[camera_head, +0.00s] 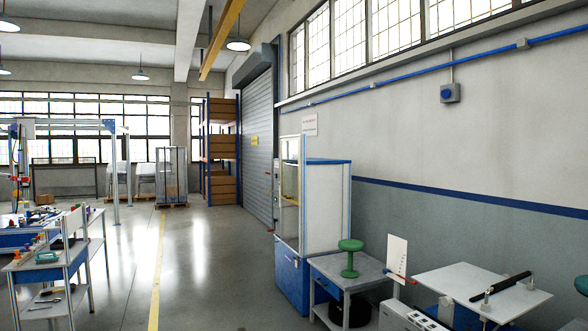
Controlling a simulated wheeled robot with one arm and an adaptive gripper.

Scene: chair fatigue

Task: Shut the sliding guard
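A tall cabinet (325,210) with white side panels, a blue top edge and a blue base (291,280) stands against the right wall. On its front side is an upright clear panel in a light frame (302,190), seen nearly edge-on, which looks like the sliding guard. It rises above the cabinet's top. From this angle I cannot tell how far the guard is open, and the cabinet's inside is mostly hidden. My gripper is not in view.
A grey side table (347,266) with a green stool-shaped object (350,258) stands right of the cabinet. A white tabletop (468,287) with a black bar is at lower right. A tool bench (50,268) stands left. The floor (195,270) between is clear.

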